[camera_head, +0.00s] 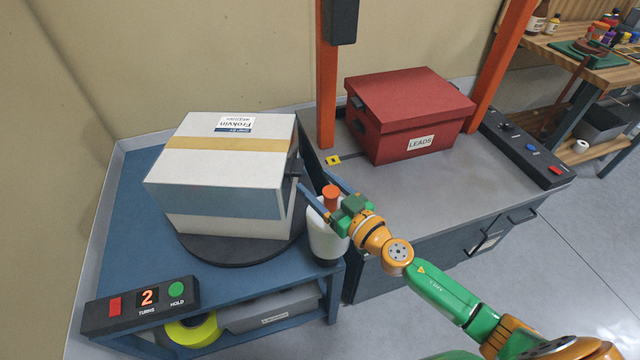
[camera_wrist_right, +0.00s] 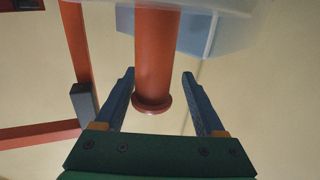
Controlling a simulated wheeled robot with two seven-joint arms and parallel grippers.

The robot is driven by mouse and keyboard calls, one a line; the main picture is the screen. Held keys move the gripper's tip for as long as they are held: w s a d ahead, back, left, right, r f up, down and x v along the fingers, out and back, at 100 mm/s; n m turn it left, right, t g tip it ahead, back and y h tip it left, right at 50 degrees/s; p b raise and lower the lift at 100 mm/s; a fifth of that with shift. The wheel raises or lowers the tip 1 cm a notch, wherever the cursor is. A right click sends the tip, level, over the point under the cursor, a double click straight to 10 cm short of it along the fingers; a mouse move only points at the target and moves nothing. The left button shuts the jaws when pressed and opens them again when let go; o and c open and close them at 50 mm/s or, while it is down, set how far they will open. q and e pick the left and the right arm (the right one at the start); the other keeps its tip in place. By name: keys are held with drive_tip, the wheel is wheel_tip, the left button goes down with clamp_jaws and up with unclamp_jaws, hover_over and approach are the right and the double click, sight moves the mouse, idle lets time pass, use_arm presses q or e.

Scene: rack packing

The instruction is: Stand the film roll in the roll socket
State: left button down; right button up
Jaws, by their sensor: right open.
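The film roll (camera_head: 322,236) is white with an orange core handle (camera_head: 330,193) on top. It stands about upright at the right front corner of the blue bench. A dark base (camera_head: 327,262) shows under it, perhaps the roll socket; I cannot tell whether the roll is seated in it. My right gripper (camera_head: 313,177) is open, its fingers on either side of the orange handle. In the right wrist view the handle (camera_wrist_right: 153,65) runs between the open fingers (camera_wrist_right: 160,82), with gaps on both sides, and translucent film shows above. My left gripper is not in view.
A white carton (camera_head: 220,160) with a bluish band low on its side sits on a dark turntable (camera_head: 240,252), close left of the roll. A control box (camera_head: 140,305) reads 2 turns. A red case (camera_head: 410,110) and an orange frame (camera_head: 326,90) stand behind.

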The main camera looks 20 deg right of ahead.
sight(334, 198)
drive_tip(key=b+v, duration=0.1)
drive_tip(key=v, duration=0.5)
drive_tip(key=shift+s+d+f+b, duration=0.1)
drive_tip(key=shift+s+b, duration=0.05)
drive_tip(key=shift+b, duration=0.2)
drive_tip(key=shift+s+d, duration=0.1)
drive_tip(key=shift+s, duration=0.2)
